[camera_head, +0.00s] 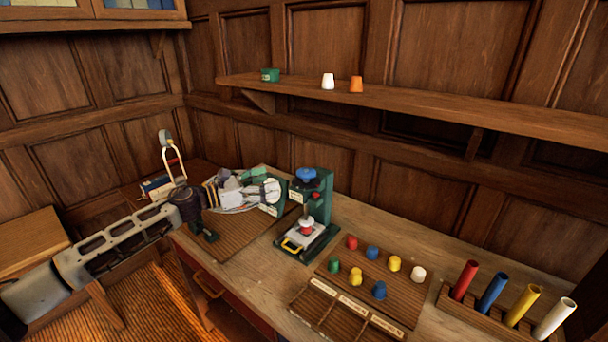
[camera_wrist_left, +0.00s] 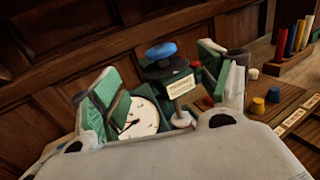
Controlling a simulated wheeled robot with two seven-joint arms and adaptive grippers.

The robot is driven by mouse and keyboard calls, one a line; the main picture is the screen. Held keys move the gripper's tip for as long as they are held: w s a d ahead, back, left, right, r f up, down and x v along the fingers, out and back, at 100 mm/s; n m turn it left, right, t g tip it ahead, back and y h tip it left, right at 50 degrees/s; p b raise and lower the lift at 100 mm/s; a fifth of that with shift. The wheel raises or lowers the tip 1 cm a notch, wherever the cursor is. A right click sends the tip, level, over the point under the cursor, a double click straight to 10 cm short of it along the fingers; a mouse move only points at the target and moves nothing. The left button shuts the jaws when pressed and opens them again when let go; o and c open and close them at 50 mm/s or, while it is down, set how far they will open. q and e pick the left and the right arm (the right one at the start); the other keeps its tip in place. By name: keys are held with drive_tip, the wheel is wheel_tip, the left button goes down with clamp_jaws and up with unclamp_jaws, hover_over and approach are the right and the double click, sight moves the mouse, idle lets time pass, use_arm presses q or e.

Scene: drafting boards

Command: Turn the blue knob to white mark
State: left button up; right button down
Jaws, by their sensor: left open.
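The blue knob (camera_head: 306,174) sits on top of a green press (camera_head: 319,205) on the desk. In the left wrist view the blue knob (camera_wrist_left: 161,51) shows beyond the gap between my fingers, above a small lettered plate (camera_wrist_left: 180,87). I cannot make out a white mark beside the knob. My left gripper (camera_head: 270,191) is open, just left of the press and a little lower than the knob. Its green-padded fingers (camera_wrist_left: 158,88) are spread, and they appear apart from the knob. A white dial face (camera_wrist_left: 142,117) shows beside the left finger. My right gripper is not in view.
Several coloured knobs stand on a wooden board (camera_head: 404,293) right of the press. A rack (camera_head: 461,310) of coloured tubes is at the far right. A wall shelf (camera_head: 430,103) with small cups runs above. A red-and-white lamp-like item (camera_head: 173,158) stands behind my left arm.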

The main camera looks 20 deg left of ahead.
use_arm(q)
drive_tip(key=shift+a+f, duration=0.1)
drive_tip(key=shift+a, duration=0.05)
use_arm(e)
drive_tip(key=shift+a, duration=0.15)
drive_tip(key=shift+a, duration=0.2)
use_arm(q)
drive_tip(key=shift+w+d, duration=0.2)
drive_tip(key=shift+w, duration=0.05)
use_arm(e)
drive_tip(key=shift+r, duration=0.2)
use_arm(q)
drive_tip(key=p, duration=0.3)
approach(306, 171)
drive_tip(key=shift+x, duration=1.55)
drive_tip(key=shift+p+x, duration=0.4)
drive_tip(key=shift+x, duration=0.95)
drive_tip(key=shift+p+x, duration=0.5)
drive_tip(key=shift+x, duration=1.75)
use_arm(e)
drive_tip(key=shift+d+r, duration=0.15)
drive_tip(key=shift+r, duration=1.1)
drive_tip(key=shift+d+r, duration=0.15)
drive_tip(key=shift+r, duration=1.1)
